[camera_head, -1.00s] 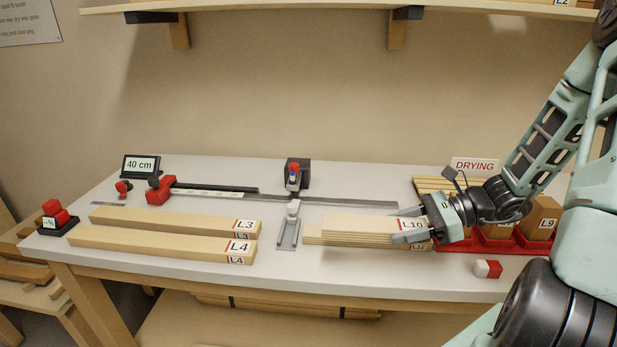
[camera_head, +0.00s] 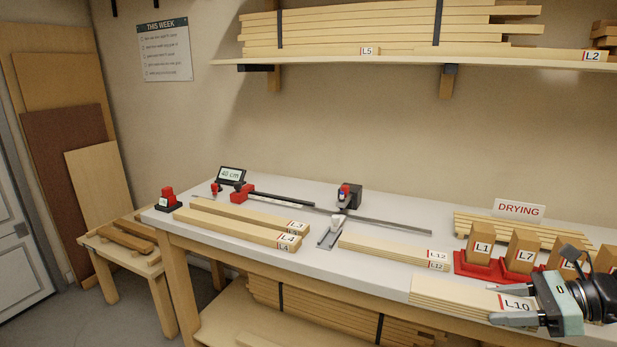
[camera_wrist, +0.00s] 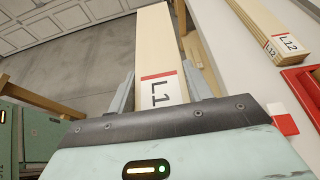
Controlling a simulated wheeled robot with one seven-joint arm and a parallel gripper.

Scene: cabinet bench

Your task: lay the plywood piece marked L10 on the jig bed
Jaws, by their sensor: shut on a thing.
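My gripper (camera_head: 500,304) is shut on the plywood piece marked L10 (camera_head: 450,293), near its labelled end. The pale piece points left from the jaws, at the bench's front edge. In the wrist view my gripper (camera_wrist: 155,82) has a finger on each side of the piece (camera_wrist: 153,45), its label partly hidden and the floor showing beyond. I cannot tell for sure which fixture is the jig bed. A grey metal fixture with a white-topped part (camera_head: 331,232) stands mid-bench, near a long metal rail (camera_head: 385,222) with a red stop (camera_head: 242,193).
L12 pieces (camera_head: 390,250) lie right of the grey fixture. L3 (camera_head: 250,217) and L4 (camera_head: 235,225) lie left of it. A red rack (camera_head: 478,266) holds upright blocks, including L1 and L7, before the DRYING sign (camera_head: 519,209). A shelf (camera_head: 400,63) hangs above.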

